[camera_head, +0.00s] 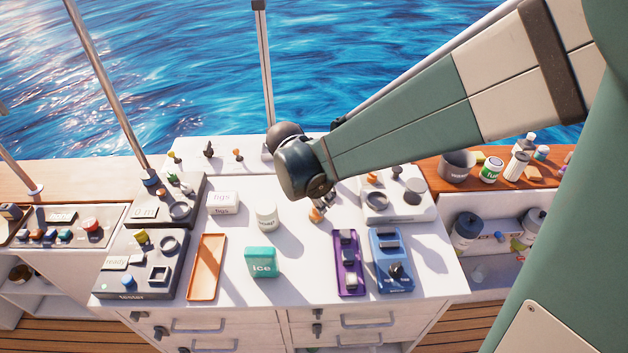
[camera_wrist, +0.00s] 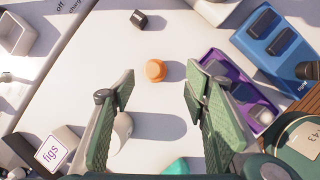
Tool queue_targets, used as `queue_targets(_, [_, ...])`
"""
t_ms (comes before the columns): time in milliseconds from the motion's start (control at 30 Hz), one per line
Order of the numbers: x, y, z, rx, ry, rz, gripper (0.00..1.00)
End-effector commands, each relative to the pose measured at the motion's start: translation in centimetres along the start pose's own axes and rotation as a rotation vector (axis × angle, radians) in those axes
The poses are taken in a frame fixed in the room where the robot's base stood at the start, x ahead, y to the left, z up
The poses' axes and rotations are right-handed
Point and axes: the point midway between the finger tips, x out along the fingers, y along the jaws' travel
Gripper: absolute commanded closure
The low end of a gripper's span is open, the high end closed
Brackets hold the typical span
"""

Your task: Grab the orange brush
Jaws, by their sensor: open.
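A small orange object (camera_wrist: 155,71), which looks like the orange brush seen from above, stands on the white top in the wrist view. In the head view an orange piece (camera_head: 316,214), likely the same one, shows just below the end of my arm and is partly hidden. My gripper (camera_wrist: 157,88) is open and empty, with a green finger on each side. The orange object appears between the fingertips and a little beyond them, not touched.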

Motion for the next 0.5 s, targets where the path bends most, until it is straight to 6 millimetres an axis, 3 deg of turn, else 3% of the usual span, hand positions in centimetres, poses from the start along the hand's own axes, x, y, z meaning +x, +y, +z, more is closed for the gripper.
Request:
queue_targets(200, [1.3, 1.3, -1.3, -0.121, -0.01, -0.02, 0.55])
queue_targets(500, [1.6, 1.5, -1.6, -0.153, -0.013, -0.025, 0.55])
